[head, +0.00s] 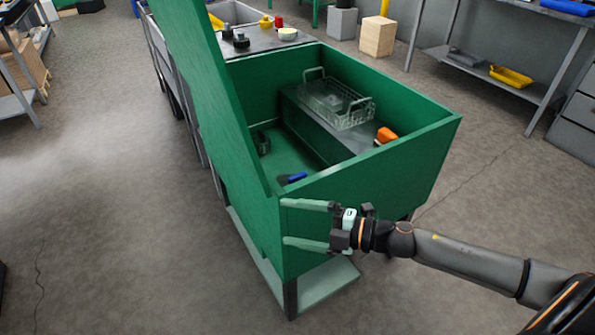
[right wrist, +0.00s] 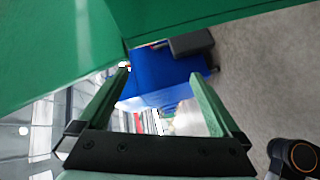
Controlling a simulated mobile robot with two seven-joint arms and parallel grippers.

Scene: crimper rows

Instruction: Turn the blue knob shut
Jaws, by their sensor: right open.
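A small blue piece (head: 297,177) with a dark part beside it lies inside the green box (head: 385,185), by its near wall; I cannot tell whether it is the knob. My right gripper (head: 284,221) is open and empty, its pale green fingers pointing left across the outside of the box's near wall. In the right wrist view, a large blue surface (right wrist: 165,72) shows beyond and between the open fingers (right wrist: 160,85); I cannot tell what it belongs to. No clear knob shape shows there. My left gripper is not in view.
The box's green lid (head: 205,95) stands raised at the left. A wire basket (head: 337,103) sits on an inner ledge near an orange item (head: 386,136). Behind is a bench (head: 262,42) with black, red and yellow parts. Bare floor (head: 110,200) lies left.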

